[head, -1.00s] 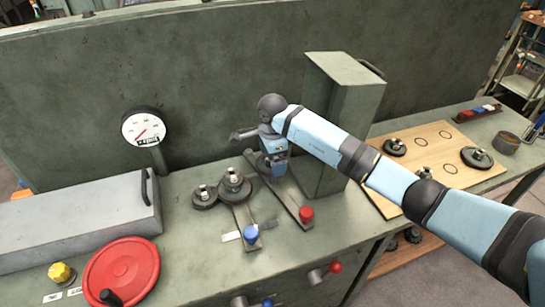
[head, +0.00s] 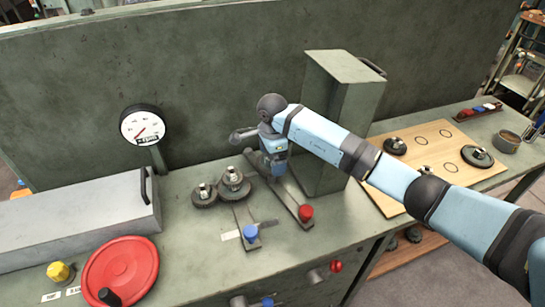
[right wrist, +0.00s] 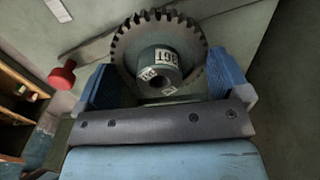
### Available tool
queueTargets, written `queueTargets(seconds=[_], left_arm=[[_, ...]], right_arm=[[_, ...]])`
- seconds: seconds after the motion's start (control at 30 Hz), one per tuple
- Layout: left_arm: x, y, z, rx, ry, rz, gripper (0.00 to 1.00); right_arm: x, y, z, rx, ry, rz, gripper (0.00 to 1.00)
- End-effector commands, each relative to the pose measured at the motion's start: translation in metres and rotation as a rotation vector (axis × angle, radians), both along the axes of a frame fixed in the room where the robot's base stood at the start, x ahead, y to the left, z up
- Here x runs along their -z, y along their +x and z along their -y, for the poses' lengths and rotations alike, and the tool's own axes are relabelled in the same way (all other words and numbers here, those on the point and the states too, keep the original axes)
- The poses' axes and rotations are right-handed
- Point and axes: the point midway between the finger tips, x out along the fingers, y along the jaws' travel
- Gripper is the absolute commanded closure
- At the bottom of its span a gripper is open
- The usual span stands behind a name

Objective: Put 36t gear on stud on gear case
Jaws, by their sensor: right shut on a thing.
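My right gripper (right wrist: 163,88) is shut on the 36t gear (right wrist: 129,45). The gear is a dark toothed disc with a hub labelled 36T, lying between the blue fingers in the right wrist view. In the head view my right gripper (head: 276,172) points down over the far end of the bar with the red knob, beside the tall green box. The gear is not clearly seen there. The green gear case (head: 190,262) carries the bars. I cannot make out a bare stud; the spot under the gripper is hidden. My left gripper is not in view.
Two meshed gears (head: 205,197) sit left of the gripper, close by. The red-knob bar (head: 290,195) and blue-knob bar (head: 245,226) lie in front. The tall green box (head: 342,125) stands close right. A wooden board (head: 440,178) with gears is farther right.

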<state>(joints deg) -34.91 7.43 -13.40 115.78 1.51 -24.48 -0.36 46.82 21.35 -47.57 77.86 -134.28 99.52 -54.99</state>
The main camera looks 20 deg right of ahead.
Motion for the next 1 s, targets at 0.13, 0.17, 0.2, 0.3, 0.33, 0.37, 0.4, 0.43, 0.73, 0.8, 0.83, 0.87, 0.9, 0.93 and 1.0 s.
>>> queueTargets(seconds=[0.13,0.17,0.2,0.3,0.33,0.37,0.4,0.43,0.73,0.8,0.83,0.87,0.9,0.93,1.0], left_arm=[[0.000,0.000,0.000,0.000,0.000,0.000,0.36],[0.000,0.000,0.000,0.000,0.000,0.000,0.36],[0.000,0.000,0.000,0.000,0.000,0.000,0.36],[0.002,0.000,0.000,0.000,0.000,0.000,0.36],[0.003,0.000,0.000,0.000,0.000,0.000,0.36],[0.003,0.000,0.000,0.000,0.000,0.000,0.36],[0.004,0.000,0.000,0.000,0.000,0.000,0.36],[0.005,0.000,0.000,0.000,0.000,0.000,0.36],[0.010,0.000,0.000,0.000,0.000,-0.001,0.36],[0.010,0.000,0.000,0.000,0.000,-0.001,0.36],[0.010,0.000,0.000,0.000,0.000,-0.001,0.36],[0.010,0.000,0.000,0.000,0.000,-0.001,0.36],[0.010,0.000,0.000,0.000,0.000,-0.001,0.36],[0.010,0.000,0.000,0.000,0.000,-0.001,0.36],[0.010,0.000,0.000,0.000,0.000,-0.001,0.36]], right_arm=[[-0.001,0.000,0.000,0.000,0.001,0.002,0.54],[-0.001,0.000,0.000,0.000,0.001,0.002,0.54],[-0.001,0.000,0.000,0.000,0.001,0.002,0.54],[0.001,0.000,0.000,0.000,0.001,0.002,0.54],[0.002,0.000,0.000,0.000,0.001,0.002,0.54],[0.003,0.001,0.000,-0.001,0.001,0.002,0.54],[0.004,0.001,0.000,-0.001,0.001,0.003,0.54],[0.005,0.001,0.000,-0.001,0.001,0.003,0.54],[0.011,0.001,0.000,0.000,0.001,0.002,0.54],[0.011,0.000,0.000,0.000,0.001,0.002,0.54],[0.011,0.000,0.000,0.000,0.001,0.001,0.54],[0.011,0.000,0.000,0.001,0.001,0.001,0.54],[0.011,0.000,0.000,0.001,0.001,0.001,0.54],[0.011,0.000,0.000,0.001,0.001,0.001,0.54],[0.011,0.000,0.000,0.001,0.001,0.001,0.00]])
